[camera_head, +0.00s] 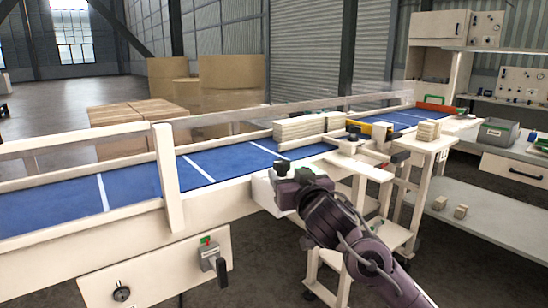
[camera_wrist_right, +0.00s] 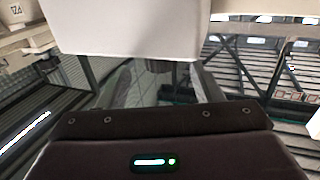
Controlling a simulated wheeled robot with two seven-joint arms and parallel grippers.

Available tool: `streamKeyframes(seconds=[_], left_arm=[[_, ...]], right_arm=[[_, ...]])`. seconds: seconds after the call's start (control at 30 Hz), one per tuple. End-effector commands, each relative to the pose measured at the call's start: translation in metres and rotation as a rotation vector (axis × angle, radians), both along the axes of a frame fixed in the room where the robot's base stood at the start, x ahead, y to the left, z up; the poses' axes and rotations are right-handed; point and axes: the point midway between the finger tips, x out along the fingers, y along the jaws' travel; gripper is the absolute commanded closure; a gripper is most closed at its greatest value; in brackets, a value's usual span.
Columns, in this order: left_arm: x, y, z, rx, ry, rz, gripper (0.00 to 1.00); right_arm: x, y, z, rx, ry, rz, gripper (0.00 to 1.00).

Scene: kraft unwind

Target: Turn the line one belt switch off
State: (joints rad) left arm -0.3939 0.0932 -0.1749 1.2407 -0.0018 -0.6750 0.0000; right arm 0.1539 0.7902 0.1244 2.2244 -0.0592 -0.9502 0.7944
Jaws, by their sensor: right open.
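The blue line belt (camera_head: 130,185) runs in a white frame from the left to the back right. On a white panel below it sit a grey switch box (camera_head: 209,256) with a dark lever and red and green marks, and a round dark knob (camera_head: 121,293). I cannot tell which control is the line one belt switch. My right gripper (camera_head: 284,186) is open beside a white box on the belt's near side, right of the panel. A dark knob (camera_head: 281,167) shows just above it. In the right wrist view a white block (camera_wrist_right: 135,28) fills the space ahead of my gripper. My left gripper is out of view.
Pale stacked boards (camera_head: 305,127) lie at the belt's far side. A white stand (camera_head: 425,148) and a low grey table (camera_head: 490,222) are at the right. A grey bin (camera_head: 497,133) sits on the back bench. Open floor shows at the far left.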

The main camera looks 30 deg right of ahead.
Motion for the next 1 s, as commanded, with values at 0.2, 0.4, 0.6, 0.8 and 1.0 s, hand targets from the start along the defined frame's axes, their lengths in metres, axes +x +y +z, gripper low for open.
streamKeyframes(seconds=[0.2,0.4,0.6,0.8,1.0], left_arm=[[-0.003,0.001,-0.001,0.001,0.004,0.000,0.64],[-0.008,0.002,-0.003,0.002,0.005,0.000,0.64],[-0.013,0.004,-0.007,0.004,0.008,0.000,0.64],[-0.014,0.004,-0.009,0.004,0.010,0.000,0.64],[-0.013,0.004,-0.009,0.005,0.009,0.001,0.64]], right_arm=[[0.016,-0.005,0.001,0.000,-0.001,0.000,0.40],[0.047,-0.014,0.001,-0.001,0.000,-0.002,0.40],[0.069,-0.019,0.000,0.000,0.000,-0.001,0.40],[0.075,-0.021,-0.001,-0.001,0.000,0.000,0.40],[0.075,-0.021,-0.001,-0.001,0.001,0.000,0.44]])
